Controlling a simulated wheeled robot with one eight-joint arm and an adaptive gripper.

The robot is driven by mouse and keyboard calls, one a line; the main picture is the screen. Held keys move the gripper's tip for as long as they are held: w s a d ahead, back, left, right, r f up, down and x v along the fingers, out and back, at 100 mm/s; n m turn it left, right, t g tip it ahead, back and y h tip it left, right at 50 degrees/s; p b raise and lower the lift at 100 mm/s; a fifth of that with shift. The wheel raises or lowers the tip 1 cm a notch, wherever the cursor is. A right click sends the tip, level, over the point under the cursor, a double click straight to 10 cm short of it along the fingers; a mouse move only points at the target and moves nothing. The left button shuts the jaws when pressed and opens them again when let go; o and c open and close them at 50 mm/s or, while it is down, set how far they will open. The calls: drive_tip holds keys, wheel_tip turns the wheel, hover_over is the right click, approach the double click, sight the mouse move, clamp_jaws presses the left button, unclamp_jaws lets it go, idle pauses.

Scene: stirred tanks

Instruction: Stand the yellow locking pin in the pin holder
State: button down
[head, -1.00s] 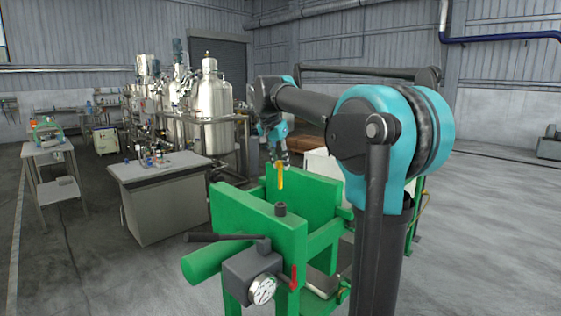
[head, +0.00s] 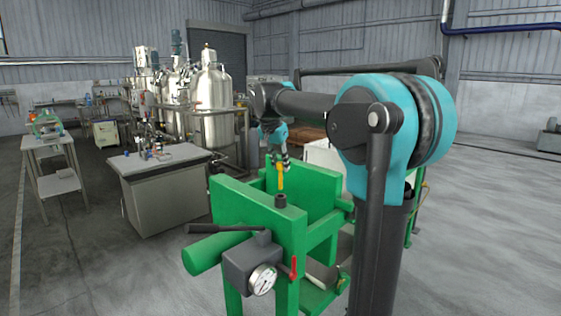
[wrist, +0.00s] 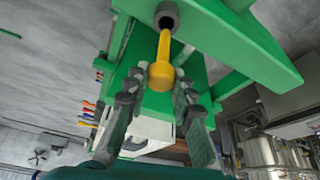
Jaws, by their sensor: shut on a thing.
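The yellow locking pin (head: 281,178) hangs upright, tip down, from my gripper (head: 279,160). In the wrist view, the gripper fingers (wrist: 155,110) are closed about the round head of the pin (wrist: 162,70). The pin holder (head: 281,201) is a short dark socket on top of the front green plate. It also shows in the wrist view (wrist: 166,15), with the pin's shaft pointing at its mouth. The tip appears right at or just above the mouth; I cannot tell whether it has entered.
The green frame (head: 240,206) carries a black lever (head: 222,229), a round gauge (head: 263,280) and a small red handle (head: 293,267). A second green plate (head: 318,190) stands behind the holder. A grey cabinet with small items (head: 165,200) stands to the left.

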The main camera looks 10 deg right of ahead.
sight(280, 173)
drive_tip(key=shift+f, duration=2.65)
drive_tip(key=shift+f, duration=0.15)
drive_tip(key=c, duration=1.2)
unclamp_jaws()
drive_tip(key=v, duration=1.2)
drive_tip(key=shift+s+f, duration=0.1)
